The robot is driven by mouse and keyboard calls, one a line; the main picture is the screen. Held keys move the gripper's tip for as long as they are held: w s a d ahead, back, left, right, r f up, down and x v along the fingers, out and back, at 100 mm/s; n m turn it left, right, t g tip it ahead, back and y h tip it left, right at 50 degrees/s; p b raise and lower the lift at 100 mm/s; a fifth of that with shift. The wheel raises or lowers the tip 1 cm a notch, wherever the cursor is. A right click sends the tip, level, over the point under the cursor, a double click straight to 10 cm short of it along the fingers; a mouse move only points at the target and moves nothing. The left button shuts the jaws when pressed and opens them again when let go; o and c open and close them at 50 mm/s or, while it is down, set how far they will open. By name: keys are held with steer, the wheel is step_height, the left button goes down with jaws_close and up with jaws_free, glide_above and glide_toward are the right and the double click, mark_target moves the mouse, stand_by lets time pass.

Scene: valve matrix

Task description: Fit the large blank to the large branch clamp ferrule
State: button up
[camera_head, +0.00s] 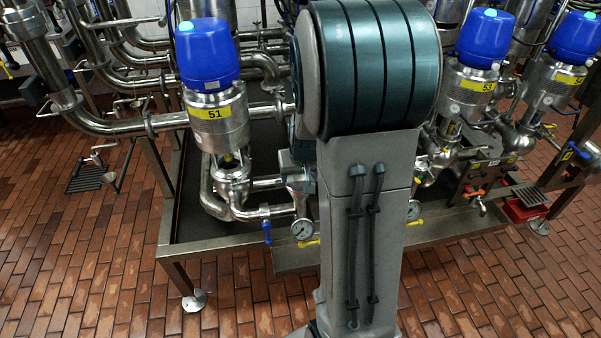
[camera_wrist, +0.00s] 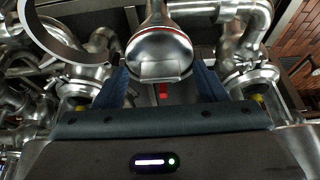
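In the wrist view, a rounded metal blank (camera_wrist: 160,55) with a flat grip tab (camera_wrist: 161,71) faces me. It appears to sit against the end of a flared branch pipe (camera_wrist: 155,10), which I take to be the large branch clamp ferrule. A thin red line, like a gasket, runs between the two. My gripper (camera_wrist: 160,77) has its dark blue fingers apart, one on each side of the tab, with visible gaps. Whether the blank is fully seated is hard to tell. In the head view my arm hides the gripper and blank.
A large metal ring (camera_wrist: 52,30) stands at upper left in the wrist view, with pipework on both sides. In the head view, blue-topped valve 51 (camera_head: 209,60) and valve 53 (camera_head: 484,42) flank my arm. The tiled floor (camera_head: 90,240) is clear in front.

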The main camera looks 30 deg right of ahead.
steer(key=p+v, duration=0.2)
steer(key=v, duration=1.2)
steer(key=s+a+r+n+g+y+p, duration=0.1)
steer(key=s+a+r+n+p, duration=0.1)
steer(key=s+a, duration=1)
steer(key=shift+s+r+n+g+p, duration=0.3)
steer(key=shift+s+n+p, duration=0.05)
steer(key=shift+n+p, duration=0.15)
steer(key=shift+a, duration=0.15)
